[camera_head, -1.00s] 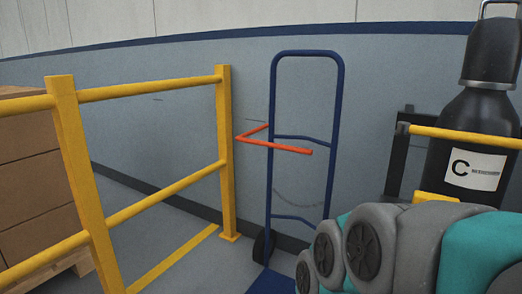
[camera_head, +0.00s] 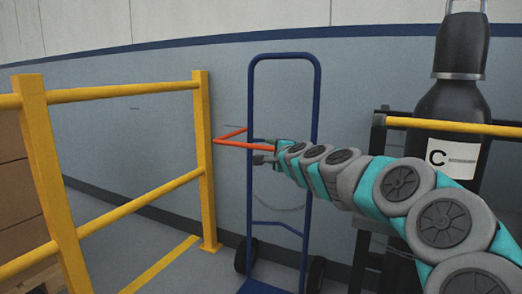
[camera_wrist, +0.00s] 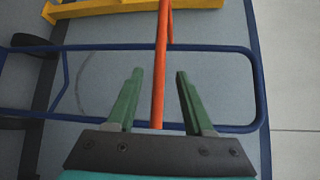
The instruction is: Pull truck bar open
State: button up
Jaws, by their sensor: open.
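The blue hand truck (camera_head: 316,95) stands upright near the grey wall. Its orange-red bar (camera_head: 234,142) bends to a point at the left, beside the yellow post. My gripper (camera_head: 262,151) is at the bar's right part, in front of the truck frame. In the wrist view, the bar (camera_wrist: 161,70) runs lengthwise between the two green fingers of my gripper (camera_wrist: 156,78). The fingers are open, with a gap on both sides of the bar. The blue truck frame (camera_wrist: 228,50) lies behind them.
A yellow guard rail (camera_head: 205,165) stands close at the left of the truck. A black gas cylinder (camera_head: 450,100) with a white label stands at the right, behind a yellow bar (camera_head: 450,127). Stacked brown boxes (camera_head: 18,205) are at the far left.

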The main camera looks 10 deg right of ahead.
aim_at(262, 148)
jog(key=shift+w+a+f, duration=0.15)
jog(key=shift+w+a, duration=0.05)
jog(key=shift+w, duration=1)
jog(key=shift+w+a+f, duration=0.15)
jog(key=shift+w+f, duration=0.05)
jog(key=shift+w, duration=0.95)
jog(key=shift+w+a+f, duration=0.15)
jog(key=shift+w+a, duration=0.05)
jog(key=shift+w, duration=1)
jog(key=shift+c, duration=0.2)
grip_shut()
jog(key=shift+a, duration=0.1)
